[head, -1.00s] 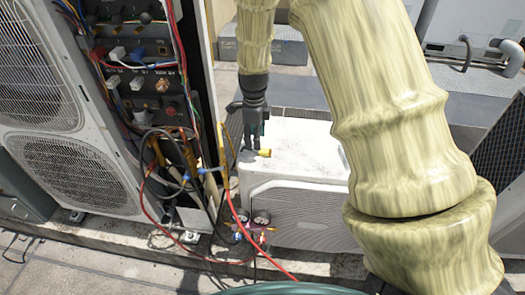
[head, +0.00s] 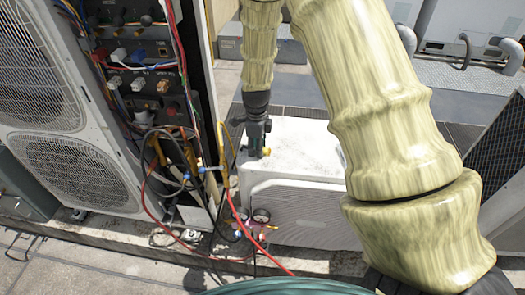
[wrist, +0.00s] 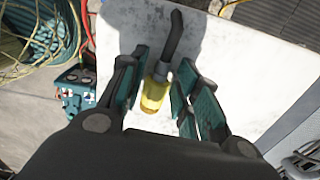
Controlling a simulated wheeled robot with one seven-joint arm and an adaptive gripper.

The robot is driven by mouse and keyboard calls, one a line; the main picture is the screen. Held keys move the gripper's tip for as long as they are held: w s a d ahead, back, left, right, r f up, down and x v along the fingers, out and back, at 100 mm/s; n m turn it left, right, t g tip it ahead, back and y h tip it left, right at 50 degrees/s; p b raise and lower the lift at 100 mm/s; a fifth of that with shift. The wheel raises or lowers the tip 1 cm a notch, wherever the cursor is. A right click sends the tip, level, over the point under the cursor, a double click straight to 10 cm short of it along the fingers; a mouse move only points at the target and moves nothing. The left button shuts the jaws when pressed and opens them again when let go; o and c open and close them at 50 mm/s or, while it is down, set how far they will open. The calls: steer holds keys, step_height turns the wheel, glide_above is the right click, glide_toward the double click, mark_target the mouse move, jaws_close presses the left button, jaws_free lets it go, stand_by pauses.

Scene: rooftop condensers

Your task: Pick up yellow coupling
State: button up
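The yellow coupling (head: 266,152) is on top of the white condenser unit (head: 300,140). In the wrist view the yellow coupling (wrist: 155,92) lies between my gripper's fingers, with a dark curved piece at its far end. My gripper (head: 257,148) points down at the unit's top. In the wrist view my gripper (wrist: 157,85) is open, with teal pads on both sides of the coupling. A gap shows on the left side; the right pad is close to the coupling, and I cannot tell if it touches.
An open condenser cabinet (head: 150,75) with exposed wires stands at left. A gauge manifold (head: 258,222) with red and blue hoses is in front of the white unit. Much of the unit's top is bare.

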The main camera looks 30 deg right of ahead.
jaws_close()
steer(key=shift+r, duration=0.15)
steer(key=shift+r, duration=0.55)
steer(key=shift+s+a+r+b, duration=0.1)
steer(key=shift+s+r+b, duration=0.2)
steer(key=shift+r, duration=0.25)
steer(key=shift+s+a+r+b, duration=0.1)
steer(key=shift+s+r+b, duration=0.1)
steer(key=shift+r+b, duration=0.25)
steer(key=s+a+r+b, duration=0.1)
steer(key=s+a, duration=0.1)
steer(key=s, duration=0.5)
steer(key=s+a+b, duration=0.1)
steer(key=s+a, duration=0.2)
steer(key=s, duration=0.4)
steer(key=shift+a+r, duration=0.2)
steer(key=shift+r, duration=0.15)
